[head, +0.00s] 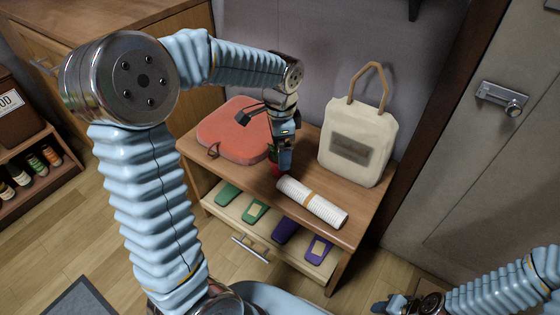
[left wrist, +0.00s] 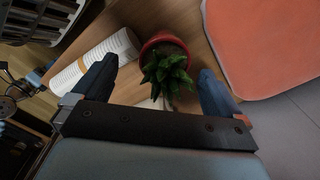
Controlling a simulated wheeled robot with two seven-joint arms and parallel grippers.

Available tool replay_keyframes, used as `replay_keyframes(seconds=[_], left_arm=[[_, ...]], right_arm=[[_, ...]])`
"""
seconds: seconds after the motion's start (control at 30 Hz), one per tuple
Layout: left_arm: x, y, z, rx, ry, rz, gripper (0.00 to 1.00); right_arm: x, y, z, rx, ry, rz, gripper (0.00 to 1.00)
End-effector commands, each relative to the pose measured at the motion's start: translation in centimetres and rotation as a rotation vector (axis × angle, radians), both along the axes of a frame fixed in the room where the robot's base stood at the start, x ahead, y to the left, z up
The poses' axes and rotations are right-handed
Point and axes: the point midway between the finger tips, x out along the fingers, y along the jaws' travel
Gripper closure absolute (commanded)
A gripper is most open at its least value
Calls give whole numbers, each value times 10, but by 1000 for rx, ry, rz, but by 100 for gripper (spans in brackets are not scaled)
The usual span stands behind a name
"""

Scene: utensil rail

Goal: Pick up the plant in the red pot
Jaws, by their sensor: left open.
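The plant in the red pot (left wrist: 166,68) shows in the left wrist view, with dark green pointed leaves above a round red rim. My left gripper (head: 282,160) is above the plant, pointing down. In the left wrist view its two fingers (left wrist: 155,88) are apart, one on each side of the plant, and hold nothing. My right gripper (head: 392,304) is low at the bottom right, its fingers unclear.
A cream tote bag (head: 358,140) stands at the table's right. Below, an open drawer (head: 225,208) holds green and purple items.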

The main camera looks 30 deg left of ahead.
Motion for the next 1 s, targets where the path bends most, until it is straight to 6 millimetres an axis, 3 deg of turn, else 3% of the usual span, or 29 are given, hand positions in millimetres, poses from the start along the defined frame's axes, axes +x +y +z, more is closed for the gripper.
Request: replay_keyframes(seconds=[0.2, 0.5, 0.87, 1.0], left_arm=[[3, 3, -36, 0, 3, 0, 0], [3, 3, -43, -1, 1, 0, 0], [3, 3, -42, -1, 1, 0, 54], [3, 3, -42, 0, 0, 0, 57]], right_arm=[[1, -2, -7, -3, -1, -4, 57], [1, -3, -7, -3, -2, -4, 57], [1, -2, -7, -3, -2, -4, 57], [1, -2, -7, -3, -2, -4, 57]])
